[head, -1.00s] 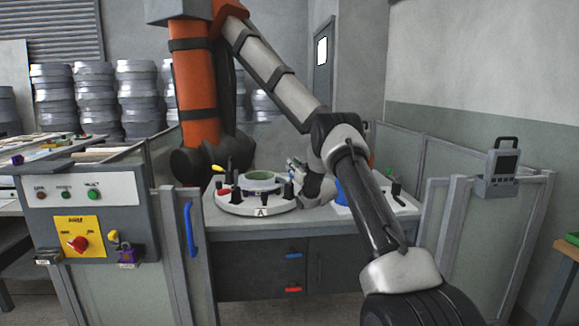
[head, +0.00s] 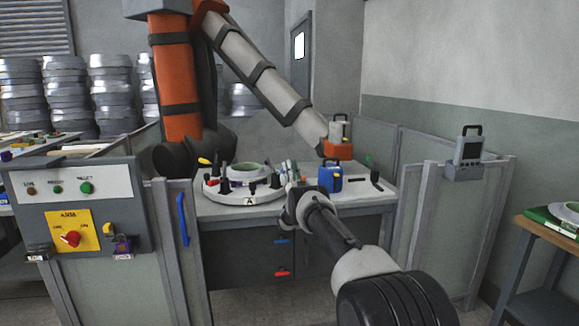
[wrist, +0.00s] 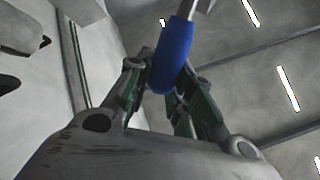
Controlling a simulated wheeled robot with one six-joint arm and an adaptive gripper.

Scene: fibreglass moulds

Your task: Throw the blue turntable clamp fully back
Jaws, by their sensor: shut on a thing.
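The blue clamp handle (wrist: 175,52) stands between my gripper's fingers (wrist: 161,92) in the wrist view. The fingers are shut on its rounded blue end; the handle's other end leads up to a grey metal part. In the head view my gripper (head: 289,168) is at the right edge of the round white turntable (head: 232,197), marked A. The clamp itself is too small and too covered by my gripper to make out there. A green ring-shaped mould (head: 249,170) and several dark posts are on the turntable.
A large orange robot arm (head: 178,90) rises behind the turntable. Grey fence panels (head: 440,215) flank the bench, with a control box (head: 80,213) at left.

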